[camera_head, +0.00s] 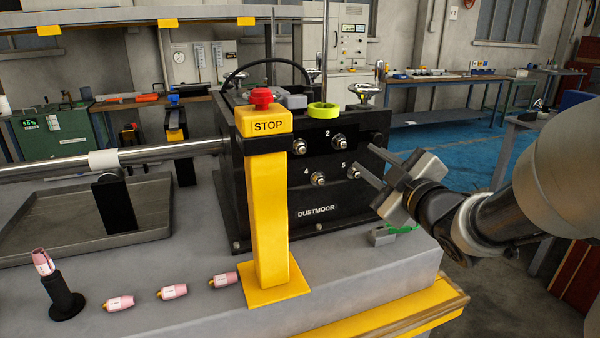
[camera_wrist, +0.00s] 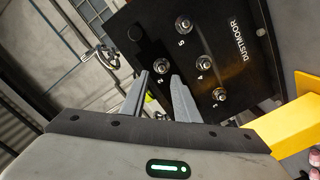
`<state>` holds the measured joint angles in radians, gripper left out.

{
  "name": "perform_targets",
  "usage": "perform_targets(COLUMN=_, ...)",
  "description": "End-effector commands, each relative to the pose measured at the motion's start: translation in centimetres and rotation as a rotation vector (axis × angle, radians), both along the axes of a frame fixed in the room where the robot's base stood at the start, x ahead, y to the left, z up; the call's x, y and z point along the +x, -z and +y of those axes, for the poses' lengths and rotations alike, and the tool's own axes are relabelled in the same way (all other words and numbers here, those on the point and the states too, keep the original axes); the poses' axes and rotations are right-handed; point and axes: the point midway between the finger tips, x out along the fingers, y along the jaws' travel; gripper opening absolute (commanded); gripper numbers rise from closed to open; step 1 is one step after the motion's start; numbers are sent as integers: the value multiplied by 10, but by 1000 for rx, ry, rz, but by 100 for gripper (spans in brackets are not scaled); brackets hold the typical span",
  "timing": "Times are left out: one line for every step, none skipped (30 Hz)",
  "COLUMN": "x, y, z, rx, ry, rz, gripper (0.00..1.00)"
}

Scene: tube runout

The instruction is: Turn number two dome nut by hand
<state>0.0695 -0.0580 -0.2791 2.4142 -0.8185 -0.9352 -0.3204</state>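The number two dome nut (camera_head: 339,141) is a small metal nut on the black DUSTMOOR panel (camera_head: 322,222), just right of the printed 2. In the wrist view the nut (camera_wrist: 160,66) shows beyond and between my fingertips, with its 2 beside it. My gripper (camera_head: 367,160) is open, its two grey fingers apart and pointing at the panel. In the head view the fingertips are right of and a little below the nut; they look short of it. The wrist view also shows my gripper (camera_wrist: 159,76) with nothing between its fingers.
Other nuts sit close by: number four (camera_head: 318,178), number five (camera_head: 353,172), and one at the upper left (camera_head: 299,146). A yellow STOP post (camera_head: 268,200) with a red button stands before the panel's left side.

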Motion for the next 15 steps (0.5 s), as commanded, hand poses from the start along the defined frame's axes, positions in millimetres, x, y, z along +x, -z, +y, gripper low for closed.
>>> perform_targets(x=0, y=6, z=2, rx=-5, ry=-18, rz=-14, gripper=28)
perform_targets(x=0, y=6, z=4, rx=-7, ry=-25, rz=-20, gripper=28)
perform_targets(x=1, y=5, z=5, rx=-9, ry=-34, rz=-25, gripper=28)
perform_targets(x=2, y=5, z=6, rx=-9, ry=-36, rz=-27, gripper=28)
perform_targets(x=3, y=4, z=7, rx=-9, ry=-37, rz=-27, gripper=28)
perform_targets(x=6, y=3, z=8, rx=-9, ry=-37, rz=-27, gripper=28)
perform_targets(x=8, y=3, z=8, rx=-9, ry=-37, rz=-27, gripper=28)
perform_targets(x=10, y=3, z=9, rx=-9, ry=-37, rz=-27, gripper=28)
perform_targets(x=14, y=3, z=11, rx=-9, ry=-37, rz=-27, gripper=28)
perform_targets(x=17, y=3, z=12, rx=-8, ry=-37, rz=-26, gripper=28)
perform_targets(x=21, y=3, z=13, rx=-8, ry=-37, rz=-26, gripper=28)
perform_targets(x=25, y=3, z=15, rx=-8, ry=-37, rz=-26, gripper=28)
perform_targets(x=29, y=3, z=16, rx=-8, ry=-37, rz=-26, gripper=28)
perform_targets(x=32, y=3, z=17, rx=-8, ry=-37, rz=-26, gripper=28)
perform_targets(x=37, y=3, z=18, rx=-8, ry=-36, rz=-27, gripper=28)
